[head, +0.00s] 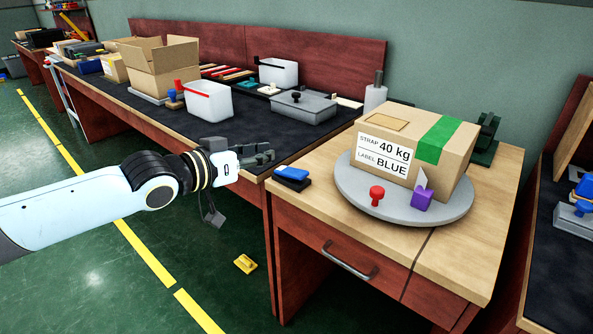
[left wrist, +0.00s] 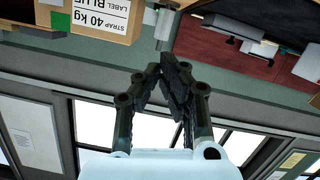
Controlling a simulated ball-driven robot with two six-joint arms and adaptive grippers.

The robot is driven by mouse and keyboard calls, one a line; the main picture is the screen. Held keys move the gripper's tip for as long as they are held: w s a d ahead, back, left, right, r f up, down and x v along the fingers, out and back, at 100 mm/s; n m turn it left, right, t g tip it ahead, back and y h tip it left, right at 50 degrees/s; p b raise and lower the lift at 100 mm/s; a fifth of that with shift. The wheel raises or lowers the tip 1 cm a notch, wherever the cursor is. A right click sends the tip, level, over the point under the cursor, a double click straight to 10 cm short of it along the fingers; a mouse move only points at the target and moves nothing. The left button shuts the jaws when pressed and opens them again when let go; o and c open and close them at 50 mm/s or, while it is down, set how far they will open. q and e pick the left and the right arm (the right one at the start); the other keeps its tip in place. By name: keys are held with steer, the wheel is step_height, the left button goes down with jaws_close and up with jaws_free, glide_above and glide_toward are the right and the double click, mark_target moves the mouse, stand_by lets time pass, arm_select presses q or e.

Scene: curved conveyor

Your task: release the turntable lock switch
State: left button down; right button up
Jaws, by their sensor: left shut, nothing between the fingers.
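A round grey turntable (head: 352,190) sits on the wooden table. It bears a cardboard box (head: 452,160) with a green strap and a label reading "STRAP 40 kg, LABEL BLUE". A red knob (head: 377,194) and a purple block (head: 422,199) stand on its front rim. A blue switch-like piece (head: 291,175) on a dark base lies at the table's left corner; I cannot tell its setting. My left gripper (head: 266,156) is shut and empty, above and left of the blue piece, apart from it. In the left wrist view, its fingertips (left wrist: 172,62) meet and the box (left wrist: 95,18) appears upside down.
A dark-topped bench (head: 235,125) behind holds an open carton (head: 160,65), white bins (head: 207,101) and a grey lidded case (head: 304,107). A yellow piece (head: 245,264) lies on the green floor. The wooden table's front right is clear.

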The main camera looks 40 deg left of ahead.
arm_select(q)
steer(key=b, duration=0.6)
glide_above(291, 172)
steer(key=s+d, duration=0.2)
steer(key=s, duration=0.1)
step_height(291, 172, down, 3)
steer(key=shift+w+d+f, duration=0.2)
steer(key=shift+f, duration=0.3)
steer(key=shift+w+d+f, duration=0.15)
steer(key=shift+d+f, duration=0.05)
steer(key=shift+f, duration=0.3)
steer(key=shift+d+f+b, duration=0.2)
steer(key=shift+f+b, duration=0.3)
steer(key=shift+f, duration=0.1)
arm_select(e)
step_height(291, 172, down, 8)
steer(key=s, duration=0.2)
steer(key=shift+s+g, duration=0.25)
steer(key=shift+g, duration=0.05)
steer(key=shift+r, duration=0.1)
